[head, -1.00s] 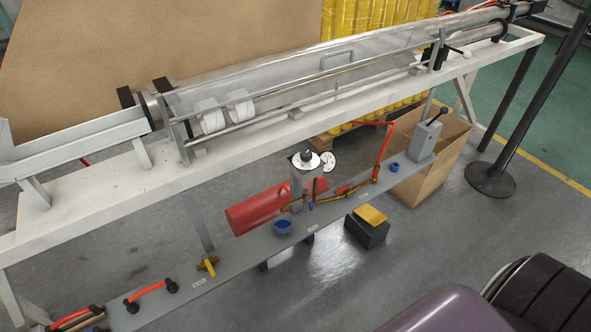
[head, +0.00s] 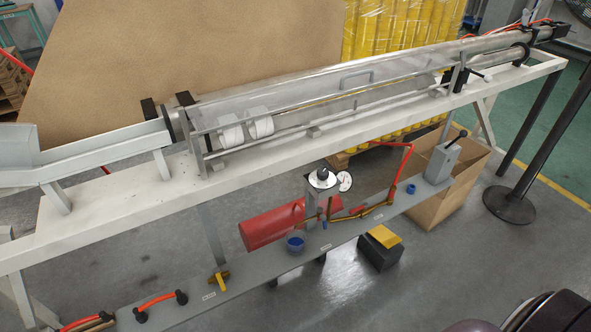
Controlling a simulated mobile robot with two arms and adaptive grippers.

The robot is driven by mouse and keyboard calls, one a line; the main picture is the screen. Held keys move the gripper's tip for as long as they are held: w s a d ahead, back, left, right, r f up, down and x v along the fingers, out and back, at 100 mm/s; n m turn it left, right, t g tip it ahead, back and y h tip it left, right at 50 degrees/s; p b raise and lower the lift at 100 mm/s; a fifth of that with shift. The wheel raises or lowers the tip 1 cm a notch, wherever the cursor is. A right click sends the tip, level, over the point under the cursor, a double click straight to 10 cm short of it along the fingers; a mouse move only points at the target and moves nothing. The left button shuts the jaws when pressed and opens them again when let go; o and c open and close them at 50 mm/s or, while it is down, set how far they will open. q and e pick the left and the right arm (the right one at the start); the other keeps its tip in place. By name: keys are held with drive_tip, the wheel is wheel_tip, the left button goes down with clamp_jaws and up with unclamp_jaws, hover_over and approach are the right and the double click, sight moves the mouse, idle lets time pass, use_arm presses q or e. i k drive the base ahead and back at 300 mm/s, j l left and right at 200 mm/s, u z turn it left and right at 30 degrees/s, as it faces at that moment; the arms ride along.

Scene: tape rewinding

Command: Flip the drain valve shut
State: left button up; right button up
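A small brass valve with a yellow handle (head: 220,283) sits on the grey lower shelf (head: 262,268), left of the blue cup. A small blue part, possibly another valve handle (head: 323,257), hangs on the brass piping (head: 345,217) near the gauge. The labels are too small to read, so I cannot tell which one is the drain valve. The yellow handle points down toward the shelf's front edge. Neither of my grippers is in view.
A white frame (head: 110,215) carries a long clear-covered trough (head: 330,85) above the shelf. A red cylinder (head: 268,230) lies behind the shelf. A black box with a yellow top (head: 380,250) and a stanchion base (head: 509,205) stand on the floor. Floor in front is open.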

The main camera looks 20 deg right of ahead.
sight(323, 217)
drive_tip(key=i+l+z, duration=0.1)
drive_tip(key=l+z, duration=0.15)
drive_tip(key=z, duration=0.2)
drive_tip(key=i+l+z, duration=0.1)
drive_tip(key=z, duration=0.3)
drive_tip(key=l, duration=0.1)
